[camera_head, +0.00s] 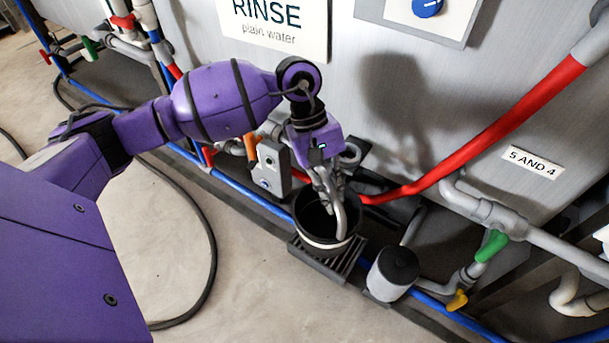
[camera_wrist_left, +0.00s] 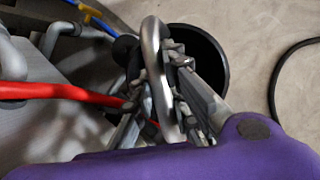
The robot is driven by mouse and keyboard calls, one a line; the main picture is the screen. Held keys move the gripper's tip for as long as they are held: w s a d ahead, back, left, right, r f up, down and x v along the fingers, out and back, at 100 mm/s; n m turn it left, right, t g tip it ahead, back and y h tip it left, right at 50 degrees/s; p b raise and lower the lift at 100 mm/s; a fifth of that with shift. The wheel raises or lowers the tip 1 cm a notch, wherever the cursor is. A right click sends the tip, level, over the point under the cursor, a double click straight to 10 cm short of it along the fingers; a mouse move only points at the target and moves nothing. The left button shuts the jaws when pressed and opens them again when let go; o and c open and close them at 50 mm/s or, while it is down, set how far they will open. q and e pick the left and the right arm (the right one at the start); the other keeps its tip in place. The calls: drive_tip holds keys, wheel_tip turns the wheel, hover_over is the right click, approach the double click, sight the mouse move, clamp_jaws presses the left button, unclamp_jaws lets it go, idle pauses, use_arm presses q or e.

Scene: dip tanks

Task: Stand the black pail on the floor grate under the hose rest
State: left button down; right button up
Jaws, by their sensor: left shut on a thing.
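The black pail (camera_head: 318,247) is upright, with a pale band near its base, over the slatted floor grate (camera_head: 345,262). I cannot tell whether its base touches the grate. My left gripper (camera_head: 333,192) points down over the pail's mouth, shut on a thick silver curved bar that looks like the pail's handle. In the left wrist view, the bar (camera_wrist_left: 152,60) passes between the fingers and the dark pail (camera_wrist_left: 212,52) shows behind them. A grey ring fitting (camera_head: 351,154) on the tank wall behind the gripper may be the hose rest. My right gripper is out of view.
A dark-lidded grey canister (camera_head: 392,272) stands close right of the pail. A red pipe (camera_head: 480,140) slopes down the tank wall behind. A grey box (camera_head: 270,168) stands to the left. A blue pipe (camera_head: 240,190) runs along the floor edge. Open floor (camera_head: 250,290) lies in front.

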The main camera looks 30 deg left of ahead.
use_arm(q)
drive_tip(key=a+f+n, duration=0.1)
drive_tip(key=f, duration=0.2)
drive_tip(key=w+a+f+n+t, duration=0.1)
drive_tip(key=a+f+n, duration=0.1)
drive_tip(key=f, duration=0.2)
drive_tip(key=a+f+n+t, duration=0.1)
drive_tip(key=a+f+n, duration=0.1)
drive_tip(key=f, duration=0.2)
drive_tip(key=shift+w+f+b, duration=0.15)
drive_tip(key=shift+w+b, duration=0.15)
drive_tip(key=shift+w, duration=0.1)
drive_tip(key=s+a+f+n+t+y, duration=0.1)
drive_tip(key=s+a+f+n+t, duration=0.15)
drive_tip(key=a+f+n, duration=0.7)
drive_tip(key=w+d+f+m+b, duration=0.2)
drive_tip(key=w+d+f+b, duration=0.4)
drive_tip(key=w+d, duration=0.6)
drive_tip(key=shift+w+d+f, duration=0.2)
drive_tip(key=shift+f, duration=0.25)
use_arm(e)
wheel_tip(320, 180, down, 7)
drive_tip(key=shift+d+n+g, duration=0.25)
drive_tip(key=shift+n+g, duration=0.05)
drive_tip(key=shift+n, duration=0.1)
use_arm(q)
drive_tip(key=shift+m, duration=0.25)
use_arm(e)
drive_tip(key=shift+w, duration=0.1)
